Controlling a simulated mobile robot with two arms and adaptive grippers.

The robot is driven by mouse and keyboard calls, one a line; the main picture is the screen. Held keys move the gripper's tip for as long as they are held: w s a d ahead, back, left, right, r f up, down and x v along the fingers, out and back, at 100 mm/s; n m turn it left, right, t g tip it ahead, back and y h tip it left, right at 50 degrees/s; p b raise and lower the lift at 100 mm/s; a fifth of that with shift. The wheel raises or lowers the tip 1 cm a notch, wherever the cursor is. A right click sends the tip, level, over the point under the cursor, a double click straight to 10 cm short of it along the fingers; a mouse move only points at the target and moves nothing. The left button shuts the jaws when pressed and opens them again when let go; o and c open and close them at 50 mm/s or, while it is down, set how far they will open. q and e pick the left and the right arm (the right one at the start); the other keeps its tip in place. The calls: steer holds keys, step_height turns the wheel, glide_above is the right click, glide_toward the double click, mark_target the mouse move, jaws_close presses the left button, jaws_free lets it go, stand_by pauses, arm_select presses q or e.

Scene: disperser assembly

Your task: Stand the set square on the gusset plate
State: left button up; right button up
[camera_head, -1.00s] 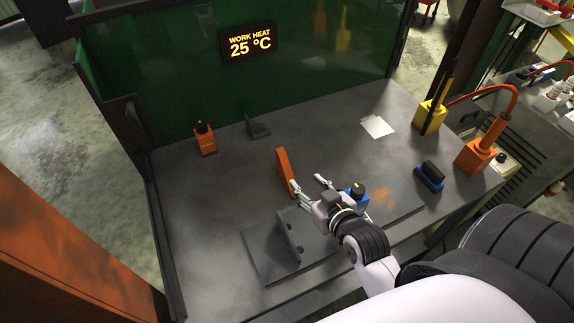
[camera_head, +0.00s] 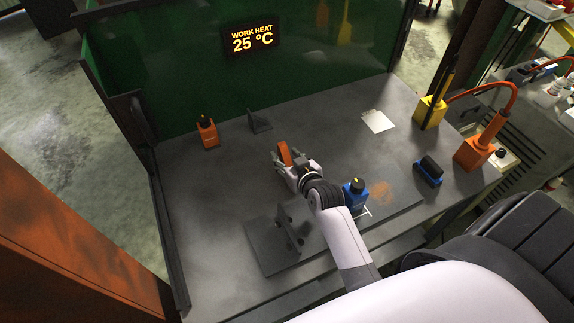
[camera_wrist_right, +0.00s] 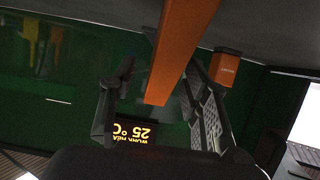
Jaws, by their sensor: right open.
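An orange bar-like piece, which I take for the set square (camera_head: 285,154), stands on the table left of centre. My right gripper (camera_head: 292,161) is open around it, with a finger on either side. In the right wrist view the orange piece (camera_wrist_right: 180,50) comes down from the top between the open fingers (camera_wrist_right: 160,92); firm contact cannot be told. A flat dark plate (camera_head: 335,228) lies at the front of the table and bears an upright dark piece with holes (camera_head: 289,232). I cannot tell which dark part is the gusset plate. My left gripper is out of view.
A blue block with a knob (camera_head: 354,194) stands on the flat plate, right of my forearm. A small dark angled piece (camera_head: 259,122) and an orange knobbed block (camera_head: 208,132) stand at the back. A blue-black brush-like object (camera_head: 428,172) is at the right. The table's middle back is clear.

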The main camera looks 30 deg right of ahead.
steer(key=x, duration=0.3)
steer(key=shift+w+f, duration=0.1)
steer(key=shift+w, duration=0.1)
steer(key=shift+s, duration=0.1)
steer(key=shift+c, duration=0.5)
jaws_close()
